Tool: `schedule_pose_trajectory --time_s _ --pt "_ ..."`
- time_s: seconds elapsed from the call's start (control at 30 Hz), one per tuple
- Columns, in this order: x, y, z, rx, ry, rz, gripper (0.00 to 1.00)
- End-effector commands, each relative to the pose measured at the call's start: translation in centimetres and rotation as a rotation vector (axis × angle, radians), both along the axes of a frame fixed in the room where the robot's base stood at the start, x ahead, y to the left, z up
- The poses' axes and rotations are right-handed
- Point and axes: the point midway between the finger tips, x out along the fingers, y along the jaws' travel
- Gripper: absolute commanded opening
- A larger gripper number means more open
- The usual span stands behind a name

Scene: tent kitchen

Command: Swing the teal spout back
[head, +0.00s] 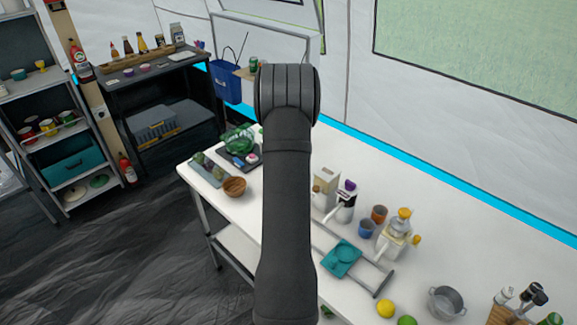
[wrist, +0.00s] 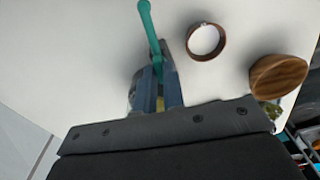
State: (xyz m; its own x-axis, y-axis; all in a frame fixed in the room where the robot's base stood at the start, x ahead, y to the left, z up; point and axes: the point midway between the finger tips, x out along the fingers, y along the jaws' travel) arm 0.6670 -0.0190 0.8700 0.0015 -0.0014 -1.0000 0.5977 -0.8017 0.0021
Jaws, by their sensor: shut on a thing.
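The teal spout (wrist: 147,22) shows in the upper middle of the wrist view as a slim bar with a rounded end. Its lower part runs down between the blue-grey fingers of my gripper (wrist: 158,76), which are shut on it. What the spout is attached to is hidden behind the fingers and the dark wrist housing. In the head view my arm covers the gripper, and I cannot make out the spout there.
The white table (head: 222,213) also holds a teal tray (head: 341,259), a blue cup (head: 366,229), a lemon (head: 385,308) and a metal pot (head: 446,303).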

Motion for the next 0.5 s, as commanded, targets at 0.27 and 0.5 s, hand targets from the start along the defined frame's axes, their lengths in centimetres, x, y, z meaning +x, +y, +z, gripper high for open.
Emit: schedule_pose_trajectory --time_s 0.27,0.5 --pt "0.01 -0.02 0.01 0.001 0.001 0.128 0.0" --pt "0.01 -0.02 0.01 0.001 0.001 0.146 0.0"
